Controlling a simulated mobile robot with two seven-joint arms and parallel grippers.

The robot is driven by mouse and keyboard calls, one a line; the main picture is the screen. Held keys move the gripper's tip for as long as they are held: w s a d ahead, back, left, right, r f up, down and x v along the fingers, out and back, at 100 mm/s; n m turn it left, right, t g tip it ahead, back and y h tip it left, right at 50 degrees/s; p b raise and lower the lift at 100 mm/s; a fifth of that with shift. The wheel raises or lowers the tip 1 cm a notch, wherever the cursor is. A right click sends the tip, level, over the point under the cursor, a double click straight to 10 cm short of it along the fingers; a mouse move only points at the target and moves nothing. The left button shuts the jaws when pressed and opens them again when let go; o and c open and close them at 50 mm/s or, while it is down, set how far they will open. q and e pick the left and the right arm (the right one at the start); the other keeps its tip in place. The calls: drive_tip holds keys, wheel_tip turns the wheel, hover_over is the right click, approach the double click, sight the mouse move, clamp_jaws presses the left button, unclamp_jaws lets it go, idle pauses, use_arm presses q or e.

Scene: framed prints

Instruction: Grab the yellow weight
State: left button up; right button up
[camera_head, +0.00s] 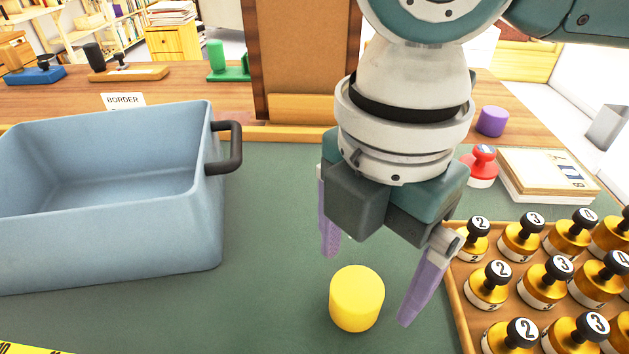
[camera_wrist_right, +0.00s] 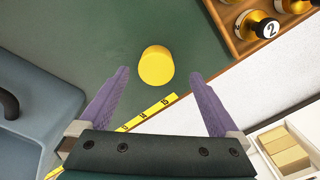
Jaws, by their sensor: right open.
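The yellow weight (camera_head: 357,298) is a plain yellow cylinder standing upright on the green mat. My right gripper (camera_head: 368,285) is open and empty, its purple fingers pointing down above and around the weight's area in the head view. In the right wrist view the yellow weight (camera_wrist_right: 156,66) lies ahead of the open fingertips of the right gripper (camera_wrist_right: 158,75), roughly centred between them and touching neither. My left gripper is in neither view.
A blue bin (camera_head: 110,200) with a dark handle stands at the left. A wooden tray (camera_head: 462,318) of numbered gold weights is close on the right. A red stamp (camera_head: 482,168) and a book stack (camera_head: 545,176) lie behind it. Yellow measuring tape (camera_wrist_right: 150,112) lies along the near edge.

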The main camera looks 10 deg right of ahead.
sight(358, 287)
drive_tip(key=f, duration=0.2)
drive_tip(key=f+b, duration=0.1)
drive_tip(key=f, duration=0.2)
drive_tip(key=shift+w+a+f, duration=0.15)
drive_tip(key=shift+a, duration=0.05)
drive_tip(key=shift+c, duration=0.4)
clamp_jaws()
idle(0.4)
